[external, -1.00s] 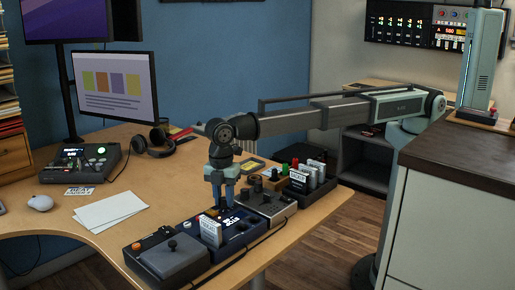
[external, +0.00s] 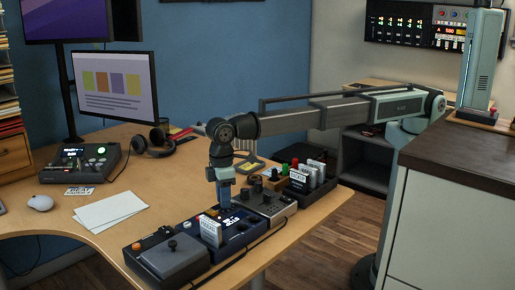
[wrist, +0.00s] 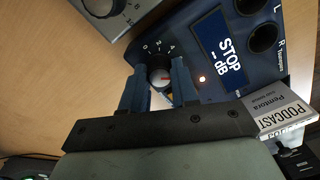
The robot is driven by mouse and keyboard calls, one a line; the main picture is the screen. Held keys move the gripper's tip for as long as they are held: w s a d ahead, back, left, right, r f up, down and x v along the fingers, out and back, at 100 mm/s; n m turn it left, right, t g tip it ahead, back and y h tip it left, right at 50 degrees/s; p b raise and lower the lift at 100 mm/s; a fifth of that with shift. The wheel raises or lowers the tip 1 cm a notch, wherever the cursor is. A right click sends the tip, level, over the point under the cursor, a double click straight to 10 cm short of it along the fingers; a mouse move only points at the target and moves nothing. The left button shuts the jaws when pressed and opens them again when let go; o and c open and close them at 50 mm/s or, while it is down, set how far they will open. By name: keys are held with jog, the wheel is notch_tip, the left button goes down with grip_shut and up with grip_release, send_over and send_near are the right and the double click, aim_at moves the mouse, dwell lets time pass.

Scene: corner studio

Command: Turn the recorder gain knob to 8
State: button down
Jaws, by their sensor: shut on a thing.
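The dark blue recorder (external: 240,243) sits in the row of devices on the desk; its screen reads "STOP" and "-- dB" in the wrist view (wrist: 225,50). The gain knob (wrist: 157,73) is round and grey, with a reddish pointer line that points to the right in the picture. The marks 0, 2 and 4 show around it; higher marks are hidden by my fingers. My gripper (wrist: 155,84) is shut on the knob, one blue finger on each side. In the external view my gripper (external: 224,205) points straight down over the recorder and hides the knob.
A grey mixer (external: 268,200) and a black box with cards and coloured knobs (external: 305,180) stand to the right, a joystick box (external: 172,258) to the left.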

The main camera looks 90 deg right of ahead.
jog(key=shift+m, duration=1.1)
jog(key=c, duration=0.8)
grip_release()
jog(key=shift+c, duration=0.2)
notch_tip(320, 180, up, 14)
jog(key=shift+d, duration=0.2)
jog(key=shift+f, duration=0.1)
